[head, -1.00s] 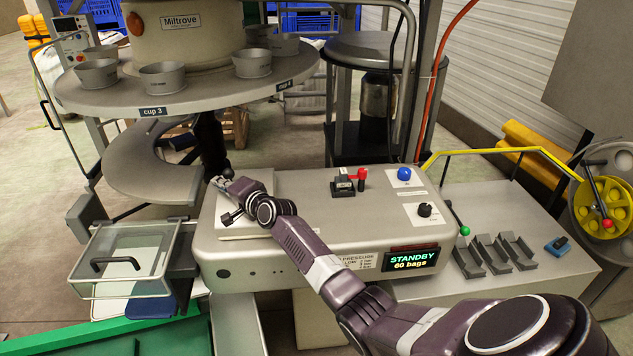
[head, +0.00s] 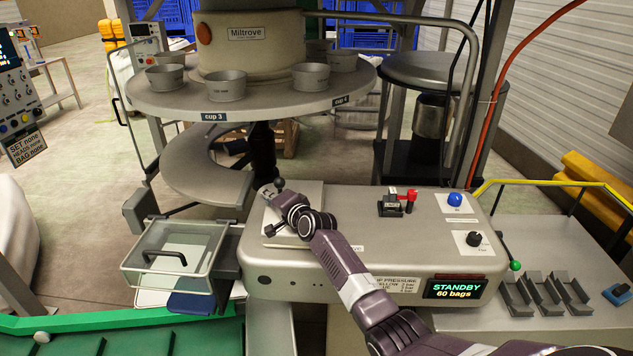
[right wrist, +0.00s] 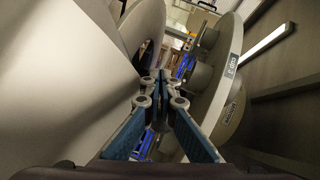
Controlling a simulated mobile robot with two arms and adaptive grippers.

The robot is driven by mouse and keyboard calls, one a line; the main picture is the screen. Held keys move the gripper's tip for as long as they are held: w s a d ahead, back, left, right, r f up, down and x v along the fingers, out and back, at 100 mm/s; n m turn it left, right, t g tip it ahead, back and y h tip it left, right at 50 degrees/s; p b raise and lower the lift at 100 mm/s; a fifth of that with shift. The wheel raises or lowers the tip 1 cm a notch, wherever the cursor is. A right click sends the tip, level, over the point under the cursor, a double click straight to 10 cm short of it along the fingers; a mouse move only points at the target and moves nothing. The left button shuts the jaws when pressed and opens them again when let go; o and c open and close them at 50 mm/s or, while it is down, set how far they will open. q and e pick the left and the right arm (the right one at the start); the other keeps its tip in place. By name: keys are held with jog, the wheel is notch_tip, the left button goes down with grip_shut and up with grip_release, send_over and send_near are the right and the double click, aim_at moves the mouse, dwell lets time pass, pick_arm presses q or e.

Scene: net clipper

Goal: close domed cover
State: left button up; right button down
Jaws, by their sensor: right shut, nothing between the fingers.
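No cover with a clearly domed shape can be made out in these views. A clear box-like cover (head: 163,280) with a black handle (head: 164,254) is at the lower left of the head view, left of the grey console (head: 350,262). My left gripper is not in view.
A round table (head: 290,108) with several cups and a "Miltrove" drum (head: 250,55) stands behind. A C-shaped grey tray (head: 205,183) lies below it. A red lever (head: 411,196), blue button (head: 455,199) and "STANDBY 60 bags" display (head: 455,288) sit on the console.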

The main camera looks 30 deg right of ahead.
jog(key=shift+r+p, duration=0.45)
jog(key=shift+r, duration=0.05)
jog(key=s+a+r+p, duration=0.1)
jog(key=s+a+r, duration=0.3)
jog(key=s+r, duration=0.3)
jog(key=s+a+r, duration=0.5)
jog(key=s+r, duration=0.1)
jog(key=r, duration=0.3)
jog(key=s+f+n+g, duration=0.6)
jog(key=s+f+n, duration=0.2)
jog(key=s+f, duration=1.3)
jog(key=s+f+n+g+h, duration=0.1)
jog(key=s+f+n+g, duration=0.25)
jog(key=s, duration=0.75)
jog(key=s+f+n+g, duration=0.2)
jog(key=s+f+n, duration=0.25)
jog(key=s, duration=0.65)
notch_tip(320, 180, down, 31)
jog(key=s+g+b, duration=0.2)
jog(key=b, duration=0.1)
jog(key=s+d+f+b, duration=0.3)
jog(key=s+f, duration=1.3)
jog(key=f, duration=0.2)
jog(key=shift+s+f+g, duration=0.2)
jog(key=shift+s+g, duration=0.05)
jog(key=shift+g, duration=0.1)
